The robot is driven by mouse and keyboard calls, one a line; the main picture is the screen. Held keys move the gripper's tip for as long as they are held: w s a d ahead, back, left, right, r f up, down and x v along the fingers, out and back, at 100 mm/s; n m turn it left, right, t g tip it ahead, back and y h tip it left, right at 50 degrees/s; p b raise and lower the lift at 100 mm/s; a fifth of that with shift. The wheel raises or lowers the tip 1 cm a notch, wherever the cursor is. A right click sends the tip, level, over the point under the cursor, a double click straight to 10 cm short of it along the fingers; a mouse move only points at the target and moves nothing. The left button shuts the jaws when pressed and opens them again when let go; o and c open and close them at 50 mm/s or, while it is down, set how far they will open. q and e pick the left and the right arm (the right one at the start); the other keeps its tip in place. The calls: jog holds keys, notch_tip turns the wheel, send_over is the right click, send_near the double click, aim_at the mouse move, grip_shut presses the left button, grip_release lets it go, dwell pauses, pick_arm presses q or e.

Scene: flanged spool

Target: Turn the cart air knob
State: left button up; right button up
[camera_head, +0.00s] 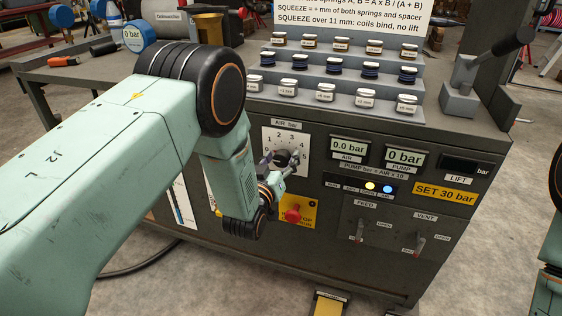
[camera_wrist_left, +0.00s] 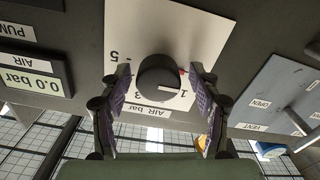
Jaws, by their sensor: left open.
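The air knob (camera_head: 283,158) is a dark round knob on a white dial plate (camera_head: 272,138) marked with numbers, on the cart's front panel. In the left wrist view the knob (camera_wrist_left: 159,78) shows a white line on its face and a red mark at its edge. My left gripper (camera_head: 275,172) is at the dial, partly covering it. In the left wrist view its fingers (camera_wrist_left: 160,98) are open, one on each side of the knob, with visible gaps. The air display (camera_head: 348,147) reads 0.0 bar. My right gripper is not in view.
A red stop button (camera_head: 293,213) on a yellow plate sits just below the dial. The pump display (camera_head: 405,157), feed lever (camera_head: 359,232) and vent lever (camera_head: 420,243) are to the right. Stepped racks (camera_head: 330,100) with springs and a lever press (camera_head: 462,88) stand on top.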

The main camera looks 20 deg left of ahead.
pick_arm(q)
jog(key=shift+c, duration=0.4)
jog(key=c, duration=1.1)
jog(key=shift+m, duration=0.3)
jog(key=m, duration=0.2)
jog(key=shift+m+p, duration=0.3)
jog(key=shift+p, duration=0.1)
jog(key=m, duration=0.3)
jog(key=shift+d+m+p, duration=0.1)
jog(key=shift+m+p, duration=0.2)
jog(key=shift+m, duration=0.1)
jog(key=m, duration=0.3)
jog(key=shift+m+p, duration=0.4)
jog(key=shift+m, duration=1.6)
